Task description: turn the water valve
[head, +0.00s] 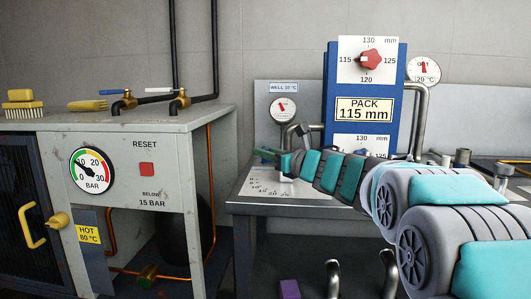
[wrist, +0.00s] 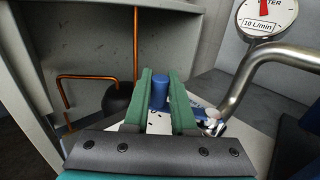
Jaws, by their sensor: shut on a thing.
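My gripper (head: 267,154) reaches across the steel table from the right in the head view. In the wrist view its green fingers (wrist: 161,80) are shut on an upright blue handle (wrist: 159,96), which looks like the water valve. The handle stands over a white plate with dark marks, mostly hidden by the fingers. In the head view the scale plate (head: 262,186) with printed numbers lies under my gripper, and the handle is hidden. A round gauge (head: 283,109) stands behind; in the wrist view the water gauge (wrist: 266,18) reads in L/min and is cut off at the top.
A bent steel pipe (wrist: 255,80) runs close to the right of my gripper. A blue post marked PACK 115 mm (head: 364,109) with a red knob (head: 371,59) stands behind my arm. A grey cabinet (head: 189,178) with a bar gauge (head: 91,169) stands at left, across a gap.

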